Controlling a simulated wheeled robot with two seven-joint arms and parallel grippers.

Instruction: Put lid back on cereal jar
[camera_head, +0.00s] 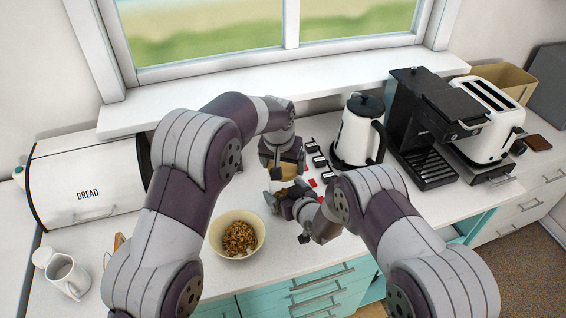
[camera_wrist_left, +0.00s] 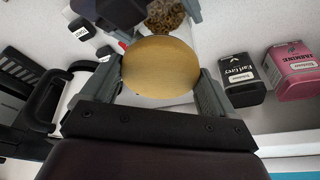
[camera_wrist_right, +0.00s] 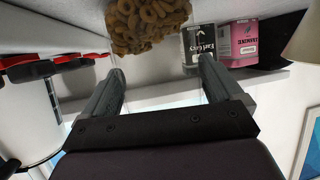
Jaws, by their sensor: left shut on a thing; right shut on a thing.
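My left gripper (camera_head: 284,158) is shut on a round, wood-coloured lid (camera_wrist_left: 160,67), held between its fingers in the left wrist view. The lid's tan edge also shows in the head view (camera_head: 288,171), above my right gripper (camera_head: 290,203). My right gripper is shut on the clear cereal jar, whose walls are hard to make out. A clump of ring cereal (camera_wrist_right: 148,22) shows at the fingertips in the right wrist view and seems to be inside the jar. Whether the lid touches the jar's rim cannot be told.
A cream bowl (camera_head: 214,240) of cereal stands front left of the grippers. A white kettle (camera_head: 355,138), black coffee machine (camera_head: 418,120) and toaster (camera_head: 490,108) stand right. A bread bin (camera_head: 85,185) and a white jug (camera_head: 68,275) are left. Black (camera_wrist_left: 240,82) and pink (camera_wrist_left: 292,72) tea tins stand nearby.

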